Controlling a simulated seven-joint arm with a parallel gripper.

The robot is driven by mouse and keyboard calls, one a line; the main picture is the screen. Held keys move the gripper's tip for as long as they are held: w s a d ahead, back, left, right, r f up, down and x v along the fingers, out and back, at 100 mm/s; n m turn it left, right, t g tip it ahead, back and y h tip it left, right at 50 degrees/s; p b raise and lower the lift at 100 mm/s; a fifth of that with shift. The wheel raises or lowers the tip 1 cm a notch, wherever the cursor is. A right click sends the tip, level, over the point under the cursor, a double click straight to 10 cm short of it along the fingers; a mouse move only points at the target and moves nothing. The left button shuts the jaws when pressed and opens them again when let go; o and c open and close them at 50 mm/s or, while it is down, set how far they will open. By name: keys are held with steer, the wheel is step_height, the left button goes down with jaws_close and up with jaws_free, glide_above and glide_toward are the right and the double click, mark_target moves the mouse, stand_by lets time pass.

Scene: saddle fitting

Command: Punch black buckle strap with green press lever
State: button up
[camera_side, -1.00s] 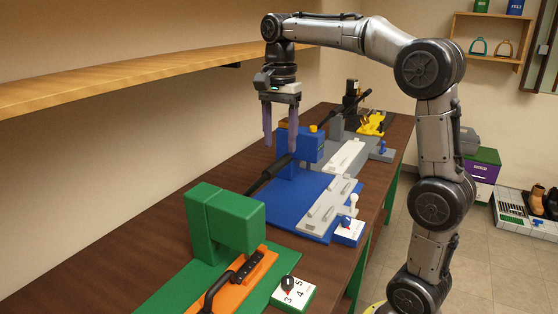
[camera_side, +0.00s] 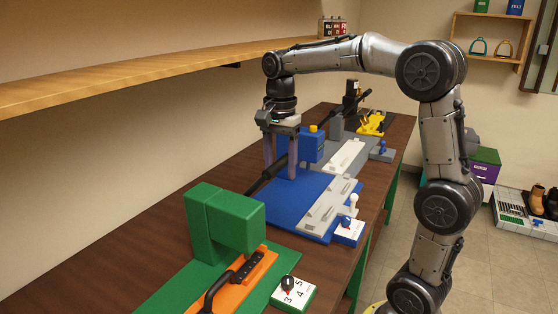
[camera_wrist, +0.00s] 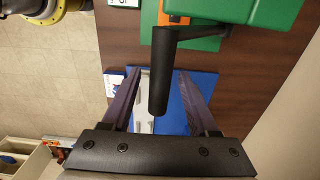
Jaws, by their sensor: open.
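The green press (camera_side: 225,220) stands at the near end of the bench. Its black lever (camera_side: 266,175) sticks out toward the blue press; it also shows in the wrist view (camera_wrist: 162,80). The black buckle strap (camera_side: 246,268) lies on the orange plate (camera_side: 262,266) beside the green press head, which hides part of it. My gripper (camera_side: 280,168) is open and empty, fingers down, at the lever's far end. In the wrist view the lever's grip end appears between my two fingers (camera_wrist: 160,95); whether they are level with it is unclear.
A numbered dial box (camera_side: 292,292) sits beside the orange plate. The blue press (camera_side: 311,145), with its grey plate (camera_side: 328,205), is close by my fingers. A grey press and yellow tools stand farther back. A wooden shelf (camera_side: 150,82) runs along the wall.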

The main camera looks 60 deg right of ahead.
steer(key=c, duration=0.9)
steer(key=shift+s+f, duration=0.75)
steer(key=shift+s, duration=0.1)
